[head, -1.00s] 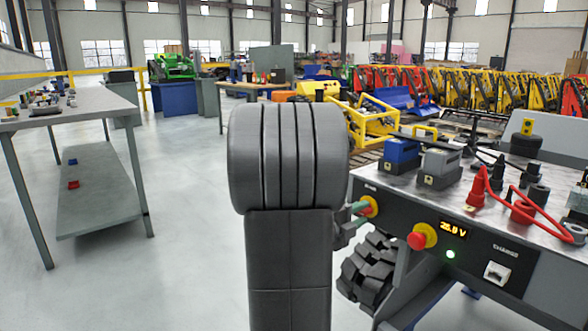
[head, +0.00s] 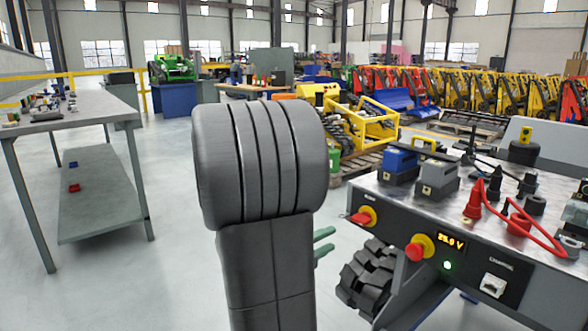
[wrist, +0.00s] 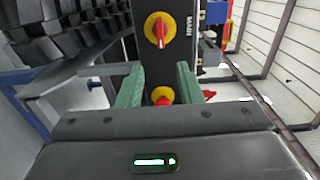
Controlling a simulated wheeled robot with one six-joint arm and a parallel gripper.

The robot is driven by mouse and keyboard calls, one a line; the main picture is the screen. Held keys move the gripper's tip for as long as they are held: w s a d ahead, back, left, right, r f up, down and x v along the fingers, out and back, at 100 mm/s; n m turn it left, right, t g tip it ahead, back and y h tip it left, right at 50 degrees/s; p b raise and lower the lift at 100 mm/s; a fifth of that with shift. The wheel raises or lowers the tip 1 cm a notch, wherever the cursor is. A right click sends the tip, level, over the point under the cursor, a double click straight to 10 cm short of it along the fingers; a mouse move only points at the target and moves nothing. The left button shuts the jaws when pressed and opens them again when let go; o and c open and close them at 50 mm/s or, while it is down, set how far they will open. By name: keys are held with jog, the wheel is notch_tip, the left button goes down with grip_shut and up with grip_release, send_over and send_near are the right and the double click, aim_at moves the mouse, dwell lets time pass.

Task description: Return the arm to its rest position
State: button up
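My gripper (wrist: 160,72) shows two green fingers standing apart with nothing held between them. In the head view it (head: 323,242) is mostly hidden behind my dark grey arm link, left of the charging bench (head: 395,228) and apart from it. The bench's main switch (head: 364,216) has a red handle on a yellow base; in the wrist view the switch (wrist: 160,30) is beyond the fingertips. A red and yellow knob (wrist: 162,95) shows in the gap between the fingers.
The bench top carries grey-blue blocks (head: 400,166) and a red cable (head: 535,228). A black tyre (head: 368,278) is below it. A grey worktable (head: 80,105) stands at the left. The floor (head: 185,230) between table and arm is clear.

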aim_at(360, 223)
jog(key=b+x, duration=0.3)
jog(key=x, duration=0.9)
jog(key=n, duration=0.5)
jog(key=shift+a+r+p, duration=0.2)
jog(key=shift+r+p, duration=0.15)
jog(key=shift+r+n+p, duration=0.15)
jog(key=shift+n+p, duration=0.75)
jog(key=shift+n, duration=1)
